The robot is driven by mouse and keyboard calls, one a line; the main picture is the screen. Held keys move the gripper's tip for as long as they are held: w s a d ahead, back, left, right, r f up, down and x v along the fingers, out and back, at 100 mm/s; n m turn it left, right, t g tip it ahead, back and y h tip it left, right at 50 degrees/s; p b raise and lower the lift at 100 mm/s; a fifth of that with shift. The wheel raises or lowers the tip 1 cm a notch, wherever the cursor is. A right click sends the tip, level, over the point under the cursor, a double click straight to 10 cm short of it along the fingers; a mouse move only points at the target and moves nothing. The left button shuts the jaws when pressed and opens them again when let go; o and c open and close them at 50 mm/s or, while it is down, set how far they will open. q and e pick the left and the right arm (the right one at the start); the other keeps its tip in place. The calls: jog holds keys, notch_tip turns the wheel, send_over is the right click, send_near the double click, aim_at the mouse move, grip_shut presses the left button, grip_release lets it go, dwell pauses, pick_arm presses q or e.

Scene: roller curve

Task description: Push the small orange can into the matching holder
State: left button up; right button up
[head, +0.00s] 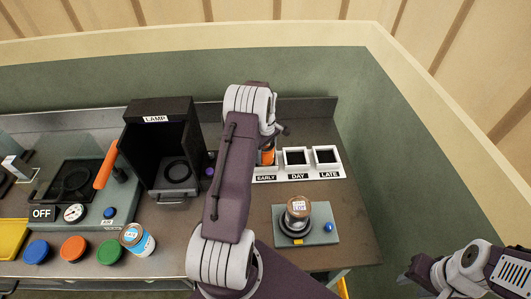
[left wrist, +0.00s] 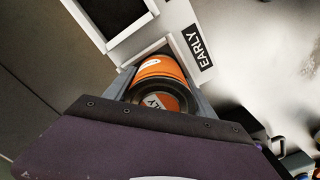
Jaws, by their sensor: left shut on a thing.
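The small orange can (head: 268,157) is upright at the white holder labelled EARLY (head: 265,179), partly hidden by my left arm. In the left wrist view the orange can (left wrist: 160,66) shows a dark-rimmed top with a label reading partly "RLY", beside the EARLY sign (left wrist: 197,47). My left gripper (left wrist: 158,88) is shut on the can, with a finger on each side. How deep the can sits in the holder is hidden. My right gripper (head: 416,272) is at the lower right, away from the table; its jaw opening is unclear.
The DAY holder (head: 297,160) and LATE holder (head: 327,159) stand empty to the right. A jar (head: 298,208) sits on a grey device in front. The black LAMP box (head: 160,150), a blue-labelled can (head: 137,239) and coloured lids lie left.

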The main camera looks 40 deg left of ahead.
dwell(0.3)
pick_arm(q)
jog(key=o, duration=1.8)
jog(key=shift+r+p, duration=3.6)
jog(key=shift+r, duration=0.9)
